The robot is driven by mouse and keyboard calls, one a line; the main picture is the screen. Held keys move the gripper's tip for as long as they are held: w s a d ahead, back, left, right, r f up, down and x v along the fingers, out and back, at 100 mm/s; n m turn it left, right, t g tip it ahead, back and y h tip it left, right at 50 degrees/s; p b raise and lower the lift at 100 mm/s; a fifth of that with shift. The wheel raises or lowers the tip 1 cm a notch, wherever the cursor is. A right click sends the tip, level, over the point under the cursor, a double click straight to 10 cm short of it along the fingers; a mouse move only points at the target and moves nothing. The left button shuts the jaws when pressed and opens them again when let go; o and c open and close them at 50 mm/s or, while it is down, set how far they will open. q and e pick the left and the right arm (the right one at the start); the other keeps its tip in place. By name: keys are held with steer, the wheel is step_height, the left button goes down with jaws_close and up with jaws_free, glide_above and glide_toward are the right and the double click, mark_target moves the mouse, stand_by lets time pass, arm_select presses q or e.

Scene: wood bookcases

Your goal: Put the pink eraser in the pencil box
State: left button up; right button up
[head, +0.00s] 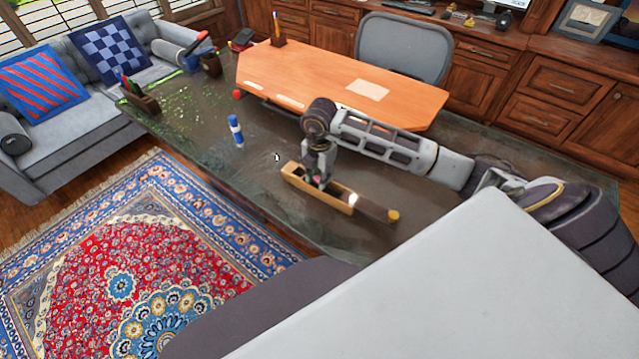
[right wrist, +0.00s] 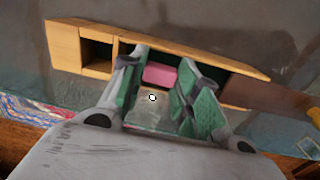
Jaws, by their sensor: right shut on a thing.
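The pencil box (head: 290,180) is a long, light-wood box on the dark glass table. Its brown lid (head: 373,208) extends from its right end, with a yellow knob at the tip. My right gripper (head: 318,180) points down over the box. In the right wrist view, the pink eraser (right wrist: 160,75) sits between the green-padded fingers of my right gripper (right wrist: 163,68), which is shut on it. The open box (right wrist: 64,45) lies just beyond and below; one small compartment shows at its left. I cannot tell whether the eraser touches the box floor. My left gripper is not in view.
A dark holder with pens (head: 143,102) stands at the far left.

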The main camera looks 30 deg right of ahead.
mark_target(318, 179)
steer(key=shift+o, duration=0.3)
steer(key=f, duration=0.1)
steer(key=s+f, duration=0.1)
steer(key=f, duration=0.1)
steer(key=shift+s+a+f, duration=0.1)
steer(key=shift+s, duration=0.15)
steer(key=o, duration=0.6)
steer(key=shift+w+f, duration=0.35)
steer(key=o, duration=0.7)
steer(key=shift+w+f+g, duration=0.2)
steer(key=shift+w+g, duration=0.1)
steer(key=shift+c, duration=0.2)
steer(key=shift+w, duration=0.15)
steer(key=shift+c, duration=2.5)
steer(key=shift+s+r, duration=0.2)
steer(key=shift+r, duration=0.1)
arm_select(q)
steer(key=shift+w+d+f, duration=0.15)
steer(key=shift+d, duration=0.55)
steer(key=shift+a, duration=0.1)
